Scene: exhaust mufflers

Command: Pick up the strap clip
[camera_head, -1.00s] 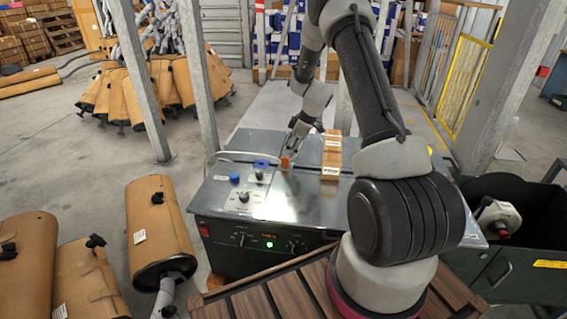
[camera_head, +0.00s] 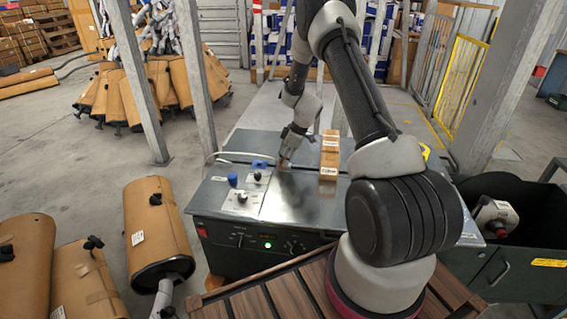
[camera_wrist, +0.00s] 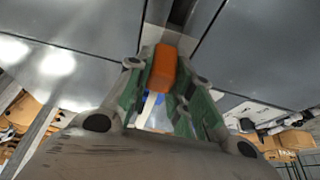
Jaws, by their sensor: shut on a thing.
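The strap clip is a small orange block (camera_wrist: 163,68), seen between the green-padded fingers of my gripper (camera_wrist: 165,88) in the wrist view. My gripper is shut on it. In the head view my gripper (camera_head: 286,158) points down at the grey metal cabinet top (camera_head: 300,195), behind the blue knobs. There the clip is mostly hidden by the fingers, and I cannot tell whether it still touches the top.
A brown labelled box (camera_head: 330,158) stands on the cabinet top just right of my gripper. Blue knobs (camera_head: 233,179) and a curved pale handle (camera_head: 225,156) are to the left. A dark bin (camera_head: 505,195) stands at the right. Wrapped mufflers (camera_head: 158,228) lie front left.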

